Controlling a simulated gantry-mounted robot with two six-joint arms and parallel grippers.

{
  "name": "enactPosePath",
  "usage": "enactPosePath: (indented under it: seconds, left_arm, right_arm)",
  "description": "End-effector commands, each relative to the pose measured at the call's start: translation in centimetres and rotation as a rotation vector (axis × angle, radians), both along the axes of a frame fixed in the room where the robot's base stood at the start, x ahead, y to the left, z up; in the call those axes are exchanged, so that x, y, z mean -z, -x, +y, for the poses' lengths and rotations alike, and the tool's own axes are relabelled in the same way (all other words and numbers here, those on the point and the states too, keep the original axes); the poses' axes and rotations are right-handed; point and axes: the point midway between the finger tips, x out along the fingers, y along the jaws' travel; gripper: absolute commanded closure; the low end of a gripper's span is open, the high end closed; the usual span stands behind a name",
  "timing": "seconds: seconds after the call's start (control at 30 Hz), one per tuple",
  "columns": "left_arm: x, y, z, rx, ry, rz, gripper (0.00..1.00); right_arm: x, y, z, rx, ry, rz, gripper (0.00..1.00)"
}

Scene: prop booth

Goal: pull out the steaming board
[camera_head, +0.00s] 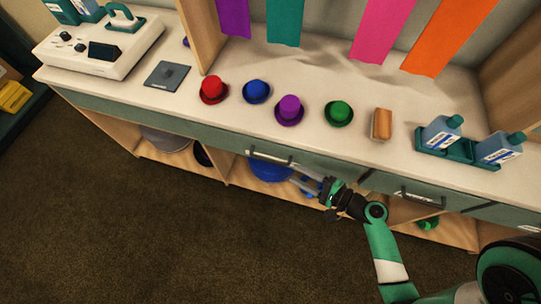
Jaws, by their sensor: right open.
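My left gripper is not in view.
Another green front with a handle (420,197) is to the right, behind my right arm. Red (212,89), blue (256,91), purple (289,110) and green (339,113) hats, a brush (381,124) and a bottle tray (443,157) stand on the counter (330,145). The floor (150,235) in front is clear.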

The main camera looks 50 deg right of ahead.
Motion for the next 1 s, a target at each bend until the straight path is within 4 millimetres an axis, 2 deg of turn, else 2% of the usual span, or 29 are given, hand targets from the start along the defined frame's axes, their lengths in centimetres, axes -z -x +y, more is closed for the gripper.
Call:
enactPosePath:
  seconds: [0.17, 0.3, 0.5, 0.67, 0.9, 1.0]
  left_arm:
    - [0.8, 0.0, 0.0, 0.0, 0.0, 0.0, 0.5]
    - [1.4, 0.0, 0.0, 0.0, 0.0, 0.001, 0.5]
    - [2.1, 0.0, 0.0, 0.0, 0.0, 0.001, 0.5]
    - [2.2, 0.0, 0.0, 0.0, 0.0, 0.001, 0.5]
    - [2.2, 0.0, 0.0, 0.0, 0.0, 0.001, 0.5]
    - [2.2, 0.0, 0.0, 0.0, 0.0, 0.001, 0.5]
  right_arm:
    - [0.6, -2.6, 0.4, -0.009, 0.003, -0.004, 0.54]
    - [1.4, -5.9, 0.8, -0.01, 0.003, -0.005, 0.54]
    - [2.2, -9.6, 0.9, -0.003, 0.002, -0.003, 0.54]
    - [2.4, -10.8, 1.0, -0.001, 0.001, -0.002, 0.54]
    - [2.3, -10.9, 1.0, -0.001, 0.001, -0.001, 0.54]
    - [2.3, -10.9, 1.0, -0.001, 0.001, -0.001, 0.7]
